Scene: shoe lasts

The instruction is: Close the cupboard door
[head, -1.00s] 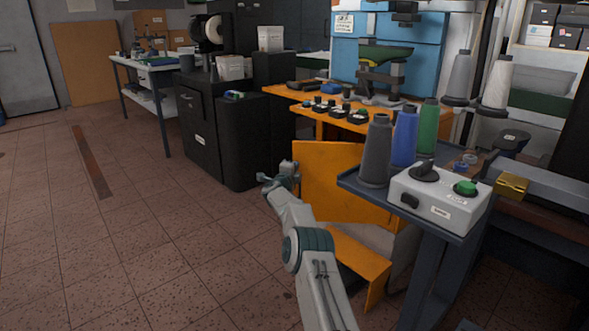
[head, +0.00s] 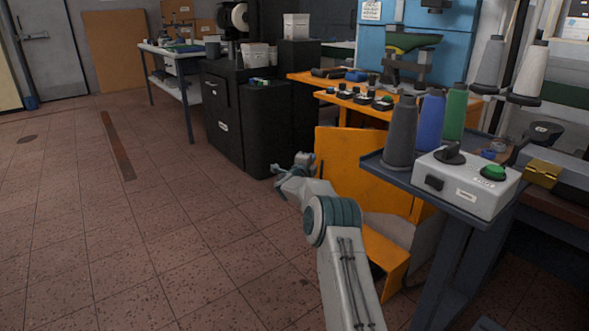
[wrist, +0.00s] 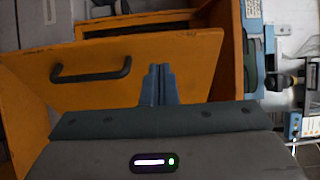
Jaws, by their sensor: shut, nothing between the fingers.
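The cupboard door is an orange panel (head: 342,160), standing open at the orange bench in the head view, partly hidden behind the blue-grey side table. In the wrist view the orange door (wrist: 110,75) shows a black bar handle (wrist: 90,70) at upper left. My gripper (head: 276,170) is just left of the panel's near edge in the head view. In the wrist view its fingers (wrist: 158,72) are together and empty, in front of the door and right of the handle. I cannot tell whether they touch the door.
The side table (head: 425,185) holds thread cones (head: 402,130) and a white control box (head: 465,185), close to the right of my arm. A black cabinet (head: 235,125) stands behind my gripper. The tiled floor (head: 150,240) at left is clear.

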